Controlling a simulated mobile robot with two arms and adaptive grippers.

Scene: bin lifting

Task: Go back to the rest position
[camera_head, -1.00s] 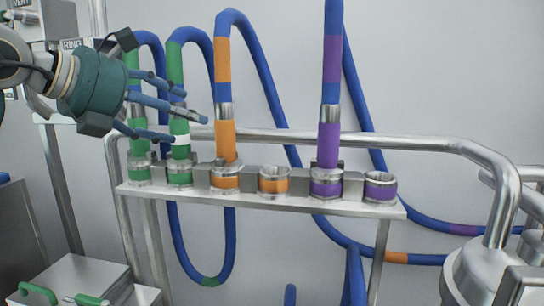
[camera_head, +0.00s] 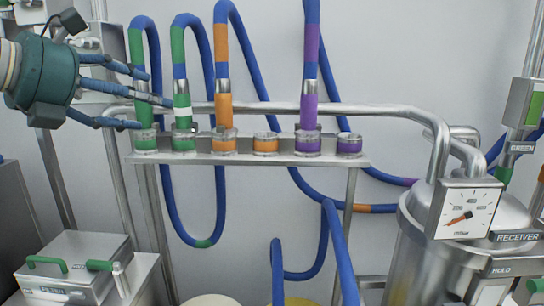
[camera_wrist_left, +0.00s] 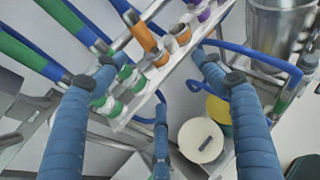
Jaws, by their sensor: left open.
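My left gripper (camera_head: 156,100) is at the upper left of the head view, its blue fingers spread and empty. The fingers also show spread around the left wrist view (camera_wrist_left: 155,90), with nothing between them. Two green-banded hoses (camera_head: 181,90) stand in the green sockets at the left end of the metal rack (camera_head: 250,160). The fingers overlap these hoses in the picture; I cannot tell whether they touch. My right gripper is out of view.
An orange-banded hose (camera_head: 223,105) and a purple-banded hose (camera_head: 309,100) stand in the rack. An orange socket (camera_head: 265,143) and a purple socket (camera_head: 349,145) are empty. A receiver tank with a gauge (camera_head: 466,215) stands right; a metal box (camera_head: 80,255) is lower left.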

